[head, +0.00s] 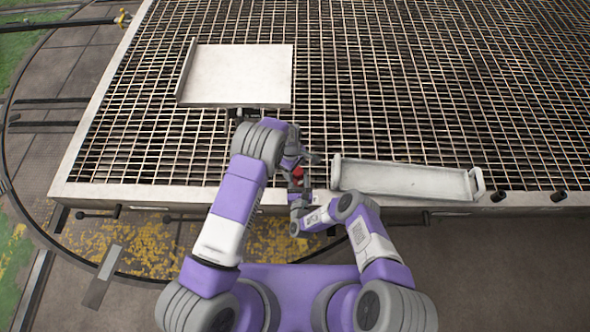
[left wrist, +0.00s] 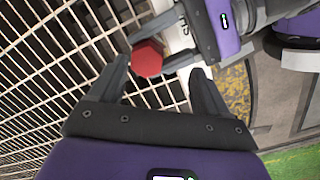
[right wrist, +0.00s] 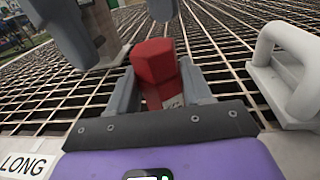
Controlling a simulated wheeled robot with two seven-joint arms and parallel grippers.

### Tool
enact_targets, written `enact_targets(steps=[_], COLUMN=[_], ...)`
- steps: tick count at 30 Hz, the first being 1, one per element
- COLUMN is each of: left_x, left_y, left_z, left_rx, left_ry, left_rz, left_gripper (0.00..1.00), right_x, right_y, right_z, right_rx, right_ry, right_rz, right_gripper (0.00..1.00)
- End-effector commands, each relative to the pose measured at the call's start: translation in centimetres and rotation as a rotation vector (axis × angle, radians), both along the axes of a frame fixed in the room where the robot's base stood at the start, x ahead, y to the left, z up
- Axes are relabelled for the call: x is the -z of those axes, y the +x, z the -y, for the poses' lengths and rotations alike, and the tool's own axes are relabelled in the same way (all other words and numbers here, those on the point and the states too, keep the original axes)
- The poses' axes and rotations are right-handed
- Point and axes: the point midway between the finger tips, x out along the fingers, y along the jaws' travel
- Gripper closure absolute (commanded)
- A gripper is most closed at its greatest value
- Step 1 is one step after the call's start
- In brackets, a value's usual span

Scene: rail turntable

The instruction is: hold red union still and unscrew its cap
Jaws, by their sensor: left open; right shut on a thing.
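The red union (right wrist: 156,70) stands between the fingers of my right gripper (right wrist: 157,88), which is shut on its lower part. A small pale mark shows low on its side. Its wider hexagonal top, which looks like the cap (left wrist: 147,58), shows in the left wrist view. In the head view the union (head: 297,174) is small and partly covered by the arms. My left gripper (left wrist: 160,68) is open, its fingertips on either side of the hexagonal top in the picture. I cannot tell whether they touch it.
The union is over the front edge of a metal grating table (head: 400,110). A pale tray with raised ends (head: 400,180) lies just to the right; its handle (right wrist: 290,60) looms near my right gripper. A flat pale tray (head: 240,75) lies farther back on the left.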

Motion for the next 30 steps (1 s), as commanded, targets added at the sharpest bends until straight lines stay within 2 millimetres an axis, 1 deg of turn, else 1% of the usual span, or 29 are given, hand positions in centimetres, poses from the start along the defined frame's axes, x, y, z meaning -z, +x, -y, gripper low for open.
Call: enact_targets(steps=[3,5,12,15,20,27,30], left_x=[0.0,0.0,0.0,0.0,0.0,0.0,0.0], left_y=[0.1,0.2,0.7,0.8,0.9,1.4,1.4], left_z=[0.0,0.0,-0.1,-0.1,-0.1,0.1,0.1], left_rx=[0.012,0.053,0.403,0.495,0.582,0.927,1.016], left_ry=[-0.002,-0.005,-0.030,-0.034,-0.040,-0.062,-0.067], left_rz=[0.003,0.003,0.005,0.005,0.005,0.004,0.003], left_gripper=[0.23,0.23,0.23,0.23,0.23,0.23,0.23], right_x=[-0.1,-0.1,0.0,0.0,0.0,0.0,0.0], right_y=[0.0,0.0,-0.1,-0.1,-0.1,-0.1,-0.1], right_z=[0.0,-0.1,-0.1,-0.1,-0.1,-0.1,-0.1], right_rx=[-0.002,-0.002,-0.003,-0.003,-0.003,-0.003,-0.003], right_ry=[0.000,0.000,0.000,-0.001,-0.001,-0.001,-0.001], right_rz=[0.002,0.002,0.001,0.001,0.001,0.001,0.001], right_gripper=[1.00,1.00,1.00,1.00,1.00,1.00,1.00])
